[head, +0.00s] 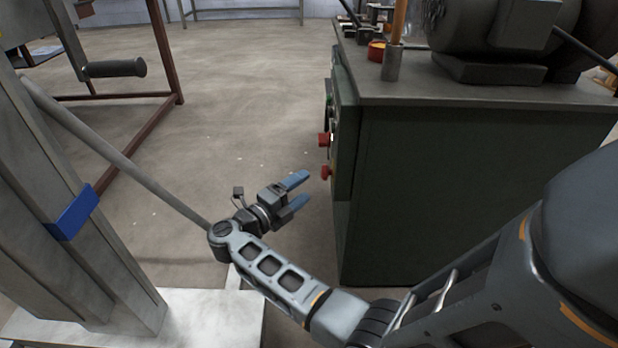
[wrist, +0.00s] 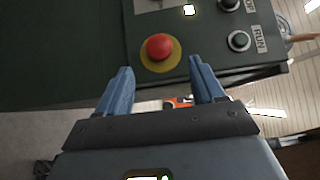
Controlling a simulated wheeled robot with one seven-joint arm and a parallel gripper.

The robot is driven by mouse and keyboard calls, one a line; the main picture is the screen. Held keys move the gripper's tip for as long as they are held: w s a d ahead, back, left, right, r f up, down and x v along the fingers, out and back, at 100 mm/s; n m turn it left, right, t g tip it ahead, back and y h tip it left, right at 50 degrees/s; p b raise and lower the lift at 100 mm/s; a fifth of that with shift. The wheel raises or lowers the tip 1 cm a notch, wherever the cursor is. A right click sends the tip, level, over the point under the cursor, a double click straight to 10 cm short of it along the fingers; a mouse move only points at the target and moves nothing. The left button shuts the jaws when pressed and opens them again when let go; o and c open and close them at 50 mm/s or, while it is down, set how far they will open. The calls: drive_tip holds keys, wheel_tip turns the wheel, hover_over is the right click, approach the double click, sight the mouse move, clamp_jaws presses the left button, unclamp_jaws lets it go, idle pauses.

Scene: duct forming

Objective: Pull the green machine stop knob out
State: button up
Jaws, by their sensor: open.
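The green machine (head: 450,190) stands at the right in the head view, with its control panel on its left face. Two red knobs stick out there; the lower red knob (head: 326,172) has some yellow behind it. The wrist view shows a round red stop knob (wrist: 160,46) on a yellow ring, on the dark green panel (wrist: 205,50). My gripper (head: 301,190) is open and empty, left of the panel and apart from it. In the wrist view its two blue fingers (wrist: 161,68) point toward the panel, with the red knob just beyond and between their tips.
A button marked RUN (wrist: 239,41) and other panel controls sit right of the knob in the wrist view. A grey column with a blue block (head: 73,212) stands at the left of the head view. The floor (head: 240,100) beyond my gripper is clear.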

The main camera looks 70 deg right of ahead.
sight(329, 172)
drive_tip(key=b+x, duration=0.1)
drive_tip(key=x, duration=0.6)
drive_tip(key=shift+d, duration=0.35)
drive_tip(key=shift+s, duration=0.1)
